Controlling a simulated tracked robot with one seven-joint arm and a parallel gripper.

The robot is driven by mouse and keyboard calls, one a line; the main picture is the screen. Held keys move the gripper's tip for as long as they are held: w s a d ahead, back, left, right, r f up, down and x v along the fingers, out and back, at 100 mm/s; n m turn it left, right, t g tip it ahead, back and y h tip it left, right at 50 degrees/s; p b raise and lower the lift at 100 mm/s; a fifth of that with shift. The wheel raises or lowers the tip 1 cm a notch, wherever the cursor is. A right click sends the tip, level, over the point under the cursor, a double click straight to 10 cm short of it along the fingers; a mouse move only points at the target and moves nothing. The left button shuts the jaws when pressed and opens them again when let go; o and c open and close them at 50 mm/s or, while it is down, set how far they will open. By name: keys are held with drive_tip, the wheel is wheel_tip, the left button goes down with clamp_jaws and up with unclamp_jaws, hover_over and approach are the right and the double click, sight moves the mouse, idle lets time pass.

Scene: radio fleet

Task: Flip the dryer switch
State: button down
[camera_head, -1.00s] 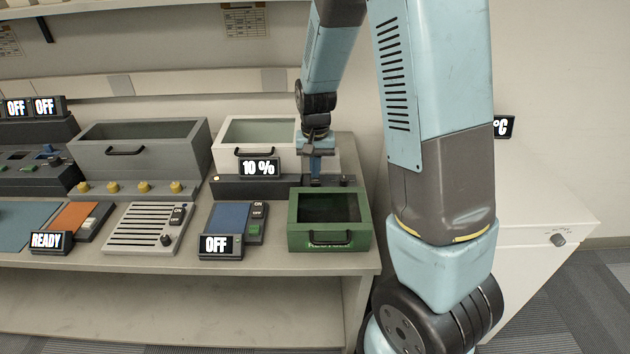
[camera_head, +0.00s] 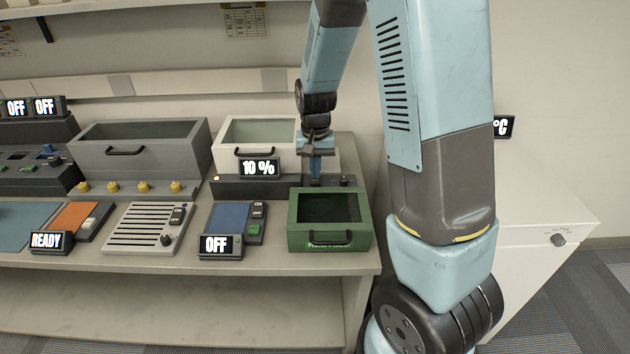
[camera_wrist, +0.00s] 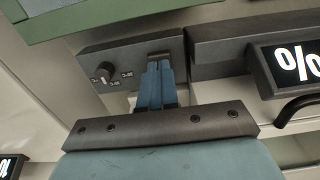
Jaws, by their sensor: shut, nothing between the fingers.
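The dryer appears to be the white box (camera_head: 257,131) with the "10 %" display (camera_head: 260,168). The display's "%" also shows in the wrist view (camera_wrist: 297,63). To the right of the display, a dark control panel with a round knob (camera_wrist: 103,72) shows in the wrist view. My gripper (camera_head: 315,180) points down at this panel, behind the green box. In the wrist view my gripper's blue fingers (camera_wrist: 158,72) are together with nothing between them, their tips at the panel beside the knob. The fingers cover that part of the panel, so I cannot make out the switch or tell whether they touch it.
A green open box (camera_head: 330,236) stands close in front of the panel. A blue pad with an "OFF" display (camera_head: 216,245) and a slatted unit (camera_head: 142,228) lie to the left. A grey bin (camera_head: 137,152) stands behind them. A white cabinet (camera_head: 535,262) stands at right.

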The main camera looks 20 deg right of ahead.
sight(315, 181)
drive_tip(key=shift+f, duration=0.9)
idle(0.9)
drive_tip(key=shift+r, duration=3.5)
drive_tip(key=s+d+r+n+t, duration=0.1)
drive_tip(key=s+d+r+t, duration=0.1)
drive_tip(key=s+r, duration=0.8)
drive_tip(key=s+d+r+n+t, duration=0.2)
drive_tip(key=s+r+t, duration=0.1)
drive_tip(key=s+r, duration=0.7)
drive_tip(key=shift+s+d+r+t, duration=0.3)
drive_tip(key=shift+s, duration=1.15)
